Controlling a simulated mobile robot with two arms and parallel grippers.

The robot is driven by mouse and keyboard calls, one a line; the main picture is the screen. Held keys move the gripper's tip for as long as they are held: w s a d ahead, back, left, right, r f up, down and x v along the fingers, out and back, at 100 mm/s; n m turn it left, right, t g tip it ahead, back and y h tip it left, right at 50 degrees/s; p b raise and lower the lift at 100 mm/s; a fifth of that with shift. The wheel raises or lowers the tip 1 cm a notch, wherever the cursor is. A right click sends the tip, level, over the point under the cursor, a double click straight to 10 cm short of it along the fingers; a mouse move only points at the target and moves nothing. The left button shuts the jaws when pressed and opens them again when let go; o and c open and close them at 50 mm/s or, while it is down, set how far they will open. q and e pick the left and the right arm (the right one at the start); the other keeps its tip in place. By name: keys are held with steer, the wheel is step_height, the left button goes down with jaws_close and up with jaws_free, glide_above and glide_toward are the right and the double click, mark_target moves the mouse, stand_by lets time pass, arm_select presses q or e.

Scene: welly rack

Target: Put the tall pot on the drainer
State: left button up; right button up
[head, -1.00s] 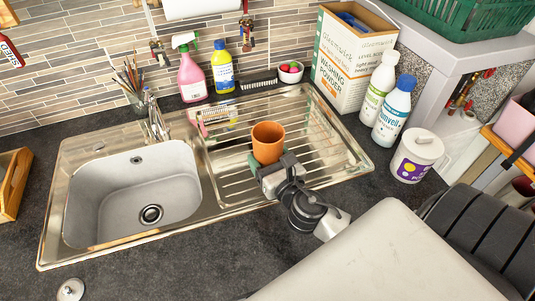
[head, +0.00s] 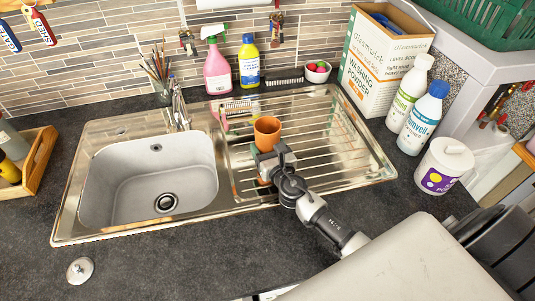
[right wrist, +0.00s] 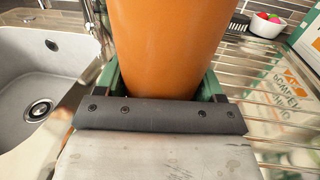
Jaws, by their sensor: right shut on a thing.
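The tall pot is an orange, tapered pot (head: 267,131), upright over the left part of the ribbed metal drainer (head: 335,150). My right gripper (head: 266,155) is shut on it, low on its near side. In the right wrist view the pot (right wrist: 168,45) fills the top middle between the green fingers (right wrist: 165,85). The pot's base is hidden by the gripper, so I cannot tell whether it touches the drainer. My left gripper is not in view.
The sink basin (head: 150,180) lies left of the drainer. A pink brush (head: 223,118) lies at the drainer's back left. Bottles (head: 217,68), a small bowl (head: 317,73) and a washing powder box (head: 380,65) stand behind. The drainer's right part is clear.

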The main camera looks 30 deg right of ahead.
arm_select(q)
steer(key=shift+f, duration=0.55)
arm_select(e)
steer(key=shift+f, duration=0.95)
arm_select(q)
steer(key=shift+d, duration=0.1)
arm_select(e)
steer(key=shift+f+b, duration=0.15)
steer(key=shift+b, duration=0.2)
steer(key=o, duration=1)
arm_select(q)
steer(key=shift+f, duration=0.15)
arm_select(e)
steer(key=shift+s+r, duration=0.15)
steer(key=shift+r, duration=0.05)
steer(key=s, duration=0.3)
steer(key=s+b, duration=0.1)
steer(key=s, duration=0.3)
steer(key=s+a, duration=0.1)
steer(key=s, duration=0.2)
steer(key=shift+s+f, duration=0.1)
steer(key=shift+s, duration=0.3)
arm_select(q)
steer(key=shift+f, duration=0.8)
arm_select(e)
steer(key=shift+s, duration=0.45)
